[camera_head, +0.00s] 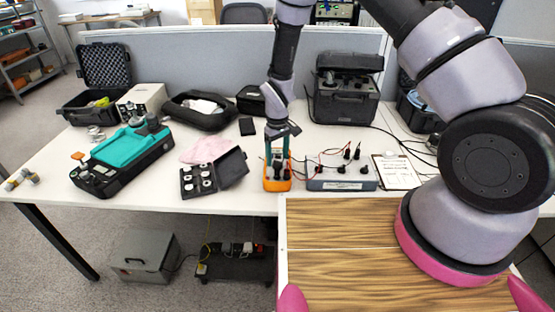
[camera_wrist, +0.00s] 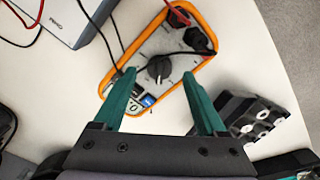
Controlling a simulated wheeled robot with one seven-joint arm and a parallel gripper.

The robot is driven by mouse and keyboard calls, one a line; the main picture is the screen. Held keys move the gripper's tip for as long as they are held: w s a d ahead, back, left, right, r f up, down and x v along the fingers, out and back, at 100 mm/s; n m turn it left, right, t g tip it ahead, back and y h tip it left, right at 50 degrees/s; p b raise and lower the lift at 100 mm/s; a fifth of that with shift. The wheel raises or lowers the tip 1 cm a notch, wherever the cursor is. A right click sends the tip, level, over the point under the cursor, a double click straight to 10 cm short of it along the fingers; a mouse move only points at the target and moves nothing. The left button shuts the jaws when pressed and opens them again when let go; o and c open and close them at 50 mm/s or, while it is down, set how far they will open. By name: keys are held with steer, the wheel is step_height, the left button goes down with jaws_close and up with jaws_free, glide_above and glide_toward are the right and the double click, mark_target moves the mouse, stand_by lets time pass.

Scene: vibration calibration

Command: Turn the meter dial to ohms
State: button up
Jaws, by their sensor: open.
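The meter (camera_head: 278,184) has an orange case and stands on the white table in the head view. In the wrist view the meter (camera_wrist: 177,43) lies below my gripper, with a grey face, a dark round dial (camera_wrist: 158,68) at its middle and lead plugs at its far end. My gripper (camera_head: 279,152) is directly over the meter. Its green fingers (camera_wrist: 160,92) are open in the wrist view, one on each side of the meter's near end, with nothing between them but the view of the meter. The dial's setting is too small to read.
A grey box with black and red leads (camera_head: 342,184) stands just right of the meter. An open black case with white-topped parts (camera_head: 200,183) is close on the left. A teal and black device (camera_head: 124,158) sits farther left. A clipboard (camera_head: 397,172) lies to the right.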

mark_target(278, 162)
step_height(278, 162, up, 9)
stand_by(0.3)
